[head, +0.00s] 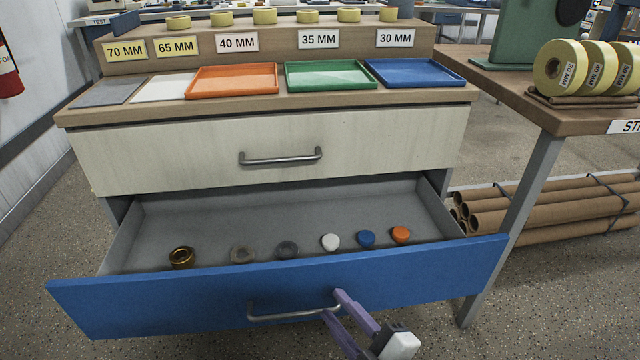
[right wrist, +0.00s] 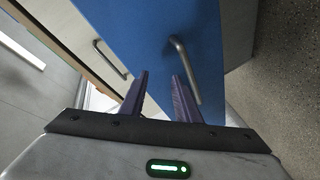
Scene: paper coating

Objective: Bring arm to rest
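My right gripper (head: 334,304) is in front of the open blue drawer (head: 190,304), at the right end of its metal handle (head: 280,317). In the right wrist view the two purple fingers (right wrist: 160,76) stand apart with nothing held between them. The handle (right wrist: 184,62) shows by the tip of the right-hand finger there; I cannot tell whether they touch. My left gripper is not in view.
The pale upper drawer (head: 200,155) is shut. Orange (head: 232,80), green (head: 330,75) and blue (head: 414,72) trays lie on top. A table (head: 580,117) with tape rolls stands right, above cardboard tubes (head: 560,212).

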